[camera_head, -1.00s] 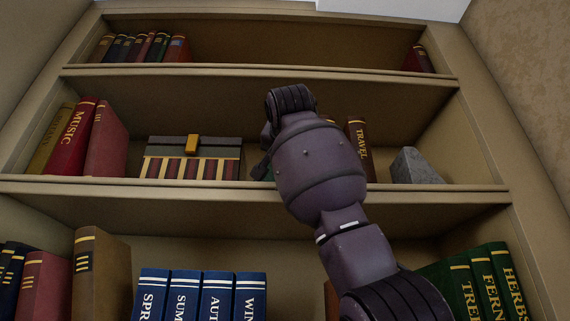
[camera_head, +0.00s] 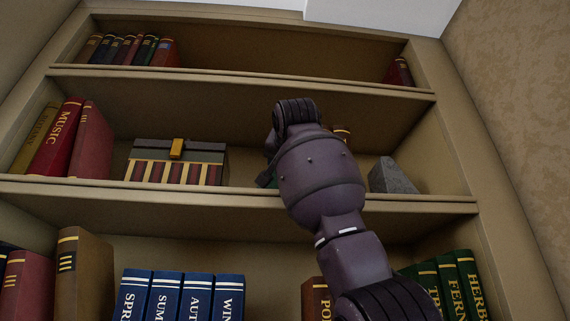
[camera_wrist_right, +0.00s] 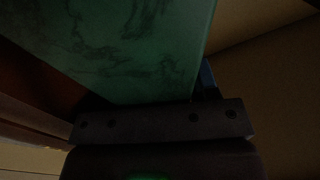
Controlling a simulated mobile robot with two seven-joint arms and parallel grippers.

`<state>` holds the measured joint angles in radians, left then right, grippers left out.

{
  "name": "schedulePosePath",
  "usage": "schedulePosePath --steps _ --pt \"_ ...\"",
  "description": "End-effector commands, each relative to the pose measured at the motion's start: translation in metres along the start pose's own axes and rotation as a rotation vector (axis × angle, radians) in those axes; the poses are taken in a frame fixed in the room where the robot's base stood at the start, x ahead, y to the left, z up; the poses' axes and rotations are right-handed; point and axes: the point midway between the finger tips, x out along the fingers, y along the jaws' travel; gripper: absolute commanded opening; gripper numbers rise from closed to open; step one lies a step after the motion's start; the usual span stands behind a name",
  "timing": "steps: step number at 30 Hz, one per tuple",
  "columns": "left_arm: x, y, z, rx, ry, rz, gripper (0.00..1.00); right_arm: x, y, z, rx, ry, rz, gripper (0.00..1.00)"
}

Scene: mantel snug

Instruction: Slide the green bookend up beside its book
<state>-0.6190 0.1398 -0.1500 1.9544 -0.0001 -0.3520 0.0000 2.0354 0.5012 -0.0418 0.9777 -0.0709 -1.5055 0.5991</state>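The green bookend (camera_wrist_right: 130,45) is a marbled green slab filling the upper left of the right wrist view, close against the dark gripper bar. In the head view only a green sliver of it (camera_head: 271,165) shows at the left edge of my right arm, on the middle shelf. My right gripper (camera_wrist_right: 160,122) is at the bookend; its fingers are too dark and hidden to tell open from shut. A brown book (camera_head: 342,131) shows only its top behind my arm; the rest is hidden. My left gripper is out of view.
A grey stone wedge (camera_head: 391,177) stands right of my arm on the middle shelf (camera_head: 120,192). A striped box (camera_head: 176,163) stands to the left, with red books (camera_head: 90,143) beyond it. Shelf boards (camera_head: 240,77) lie above and below. Lower shelf holds blue books (camera_head: 195,297).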

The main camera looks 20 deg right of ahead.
Motion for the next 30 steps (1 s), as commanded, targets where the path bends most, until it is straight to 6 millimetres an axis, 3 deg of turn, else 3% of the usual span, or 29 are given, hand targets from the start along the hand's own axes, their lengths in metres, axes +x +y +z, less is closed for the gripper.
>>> schedulePosePath --steps 1,4,19,23,30 --pt "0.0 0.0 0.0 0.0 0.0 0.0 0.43 0.0 0.0 0.0 0.0 0.0 0.0 0.62" --pt "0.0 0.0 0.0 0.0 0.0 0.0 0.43 0.0 0.0 0.0 0.0 0.0 0.0 0.77" --pt "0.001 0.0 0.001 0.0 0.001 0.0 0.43 -0.004 0.0 0.001 0.0 0.0 -0.001 0.77" --pt "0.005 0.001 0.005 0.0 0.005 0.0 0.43 -0.018 -0.001 0.001 0.0 0.003 -0.003 0.77" --pt "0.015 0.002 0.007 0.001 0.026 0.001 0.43 -0.061 0.0 0.003 0.0 0.003 -0.003 0.77"
